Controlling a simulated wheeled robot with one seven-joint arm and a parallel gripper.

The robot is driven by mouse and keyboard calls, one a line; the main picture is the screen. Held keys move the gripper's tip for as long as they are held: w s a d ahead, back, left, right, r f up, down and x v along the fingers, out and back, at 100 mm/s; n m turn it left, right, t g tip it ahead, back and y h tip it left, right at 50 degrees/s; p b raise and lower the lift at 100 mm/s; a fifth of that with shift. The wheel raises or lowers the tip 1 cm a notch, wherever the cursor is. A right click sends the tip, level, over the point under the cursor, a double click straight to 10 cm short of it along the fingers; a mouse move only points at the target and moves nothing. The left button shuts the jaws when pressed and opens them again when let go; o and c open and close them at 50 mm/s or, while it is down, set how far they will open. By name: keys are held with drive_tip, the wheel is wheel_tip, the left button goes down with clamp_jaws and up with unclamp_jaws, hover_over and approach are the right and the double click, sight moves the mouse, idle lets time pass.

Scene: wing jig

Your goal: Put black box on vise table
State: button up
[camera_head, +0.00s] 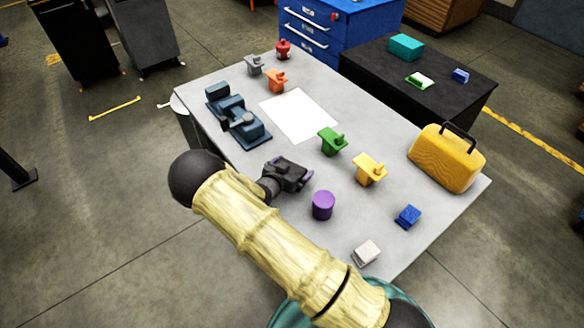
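The vise table (240,180) is the light grey table in the middle, with a dark blue vise (238,117) at its left. My gripper (303,176) is dark and hangs over the table between the vise and a purple cylinder (323,205). I see it from behind and above, so its fingers are hidden and I cannot tell whether it holds anything. I cannot pick out a separate black box on the table; a dark one could blend with my dark gripper.
A yellow case (447,160), green part (331,142), yellow part (369,169), blue block (407,216), pale block (366,253) and white sheet (299,115) lie on the table. A black table (455,105) bearing a teal box (406,46) stands behind right.

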drive_tip(key=shift+r, duration=0.2)
drive_tip(key=b+v, duration=0.2)
drive_tip(key=v, duration=1)
drive_tip(key=shift+f, duration=0.15)
